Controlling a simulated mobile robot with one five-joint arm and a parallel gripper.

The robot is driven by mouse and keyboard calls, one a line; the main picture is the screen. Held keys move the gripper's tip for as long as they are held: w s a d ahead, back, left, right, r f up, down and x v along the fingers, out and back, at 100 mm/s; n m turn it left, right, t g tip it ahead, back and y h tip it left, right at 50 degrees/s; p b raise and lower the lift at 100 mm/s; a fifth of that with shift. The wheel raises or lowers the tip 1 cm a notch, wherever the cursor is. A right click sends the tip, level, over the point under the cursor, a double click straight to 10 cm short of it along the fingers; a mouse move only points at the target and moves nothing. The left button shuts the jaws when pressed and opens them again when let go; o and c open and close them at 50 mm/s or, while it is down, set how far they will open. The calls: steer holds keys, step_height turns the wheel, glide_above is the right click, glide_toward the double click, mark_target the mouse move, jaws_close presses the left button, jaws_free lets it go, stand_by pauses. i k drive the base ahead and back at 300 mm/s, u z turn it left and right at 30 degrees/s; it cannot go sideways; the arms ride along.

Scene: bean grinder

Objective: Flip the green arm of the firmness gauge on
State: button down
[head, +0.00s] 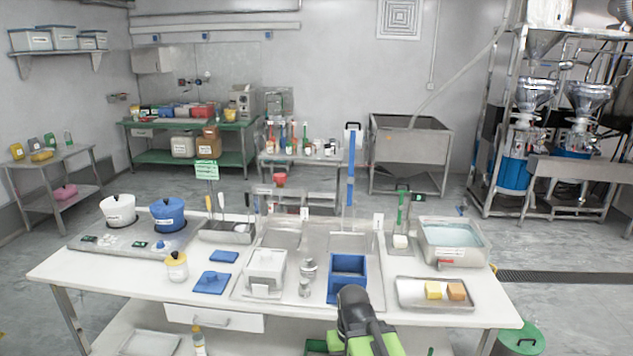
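A slim upright device with a green arm (401,206) stands at the back right of the white table, and I take it for the firmness gauge. Its green part points up, and a pale block (401,241) sits at its foot. It is too small to read any on or off mark. My gripper (352,296) is at the front edge of the table, low in the picture, just in front of a blue open box (347,268). It is well short of the gauge. Its fingers are not clearly visible, and I see nothing held.
A water-filled basin (424,236) stands right of the gauge. A metal tray (409,291) with yellow and brown blocks lies in front. A tall blue post (351,178) and a small white card (378,221) stand left of it. Pots (118,211) occupy the left end.

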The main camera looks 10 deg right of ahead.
mark_target(401, 208)
steer(key=u, duration=0.25)
steer(key=i, duration=1)
steer(key=u, duration=0.2)
steer(key=k, duration=0.75)
steer(key=z, duration=0.25)
steer(key=i, duration=0.75)
steer(key=u, duration=0.05)
